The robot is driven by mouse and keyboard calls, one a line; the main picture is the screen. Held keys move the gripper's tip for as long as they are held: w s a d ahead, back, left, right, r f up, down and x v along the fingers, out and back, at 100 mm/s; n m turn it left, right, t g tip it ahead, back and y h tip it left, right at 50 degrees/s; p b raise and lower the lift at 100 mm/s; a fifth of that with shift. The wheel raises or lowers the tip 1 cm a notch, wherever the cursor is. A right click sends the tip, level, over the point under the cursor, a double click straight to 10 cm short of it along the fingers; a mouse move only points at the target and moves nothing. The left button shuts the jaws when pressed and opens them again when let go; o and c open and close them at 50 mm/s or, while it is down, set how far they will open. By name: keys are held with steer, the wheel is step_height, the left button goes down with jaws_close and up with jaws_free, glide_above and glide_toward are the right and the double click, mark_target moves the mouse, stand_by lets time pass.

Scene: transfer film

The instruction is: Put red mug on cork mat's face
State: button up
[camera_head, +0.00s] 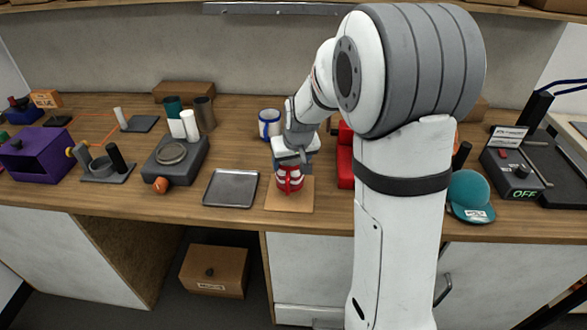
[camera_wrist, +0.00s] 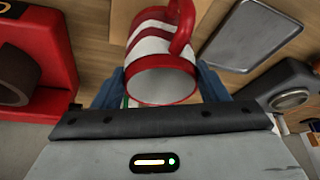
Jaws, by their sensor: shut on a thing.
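The red mug (camera_head: 289,180) has white stripes and is between the fingers of my gripper (camera_head: 291,165). In the wrist view the mug (camera_wrist: 162,52) shows its open rim toward the camera and its red handle at the upper right. The blue fingers of my gripper (camera_wrist: 162,85) are shut on it from both sides. The cork mat (camera_head: 290,203) is a tan square near the front of the counter. The mug is over the mat's upper part; I cannot tell whether its base touches the mat. Part of the mat (camera_wrist: 112,30) shows beyond the mug in the wrist view.
A grey metal tray (camera_head: 231,188) lies just left of the mat. A red block-like holder (camera_head: 346,157) stands close on the right. A white and blue mug (camera_head: 269,124) stands behind. The counter's front edge is close in front of the mat.

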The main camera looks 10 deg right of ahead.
mark_target(292, 170)
steer(key=shift+s+f, duration=0.1)
steer(key=shift+f, duration=1.45)
steer(key=shift+f, duration=0.15)
steer(key=o, duration=1.7)
